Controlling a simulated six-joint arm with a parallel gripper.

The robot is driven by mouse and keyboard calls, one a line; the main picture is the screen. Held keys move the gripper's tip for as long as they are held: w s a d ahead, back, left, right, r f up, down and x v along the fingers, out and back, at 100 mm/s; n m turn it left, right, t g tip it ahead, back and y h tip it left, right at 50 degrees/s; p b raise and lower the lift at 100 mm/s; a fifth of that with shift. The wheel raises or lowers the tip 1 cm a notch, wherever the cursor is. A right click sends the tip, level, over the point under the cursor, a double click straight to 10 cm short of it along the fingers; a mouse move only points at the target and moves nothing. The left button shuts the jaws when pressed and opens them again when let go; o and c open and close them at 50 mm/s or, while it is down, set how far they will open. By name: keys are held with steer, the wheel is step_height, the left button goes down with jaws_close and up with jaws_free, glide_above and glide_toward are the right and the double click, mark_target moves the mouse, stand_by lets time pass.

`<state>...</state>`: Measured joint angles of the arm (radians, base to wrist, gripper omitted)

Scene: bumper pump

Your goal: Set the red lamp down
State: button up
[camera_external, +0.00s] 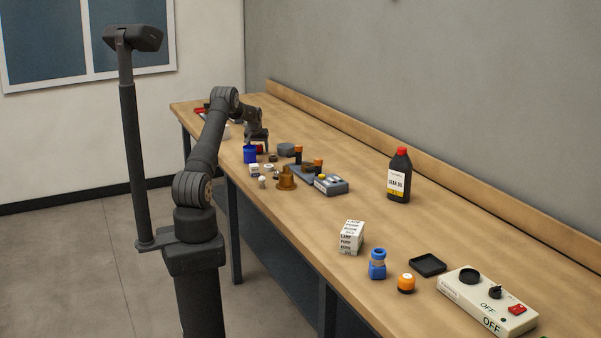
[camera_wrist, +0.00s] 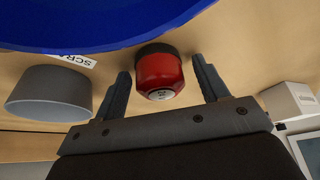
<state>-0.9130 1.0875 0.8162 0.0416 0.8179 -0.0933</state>
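The red lamp (camera_wrist: 160,75), a short red body with a dark rim and a pale marked end, shows in the wrist view between the fingers of my gripper (camera_wrist: 160,64). The fingers are open, with a visible gap on each side of the lamp. Its dark end faces the tabletop and it seems to rest there, but the contact is hidden. In the external view the lamp (camera_external: 259,149) is a small red patch under my gripper (camera_external: 260,143), beside the blue bin (camera_external: 250,155).
The blue bin's wall (camera_wrist: 90,25) is close to the lamp, with a printed label (camera_wrist: 75,61) and a grey round dish (camera_wrist: 48,92) nearby. Several small parts, a grey tray (camera_external: 331,186) and a dark bottle (camera_external: 399,178) stand along the bench (camera_external: 300,220).

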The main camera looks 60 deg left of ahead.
steer(key=v, duration=1.2)
steer(key=x, duration=1.2)
steer(key=shift+f, duration=0.2)
step_height(320, 180, up, 3)
steer(key=shift+f, duration=0.2)
steer(key=shift+r, duration=0.4)
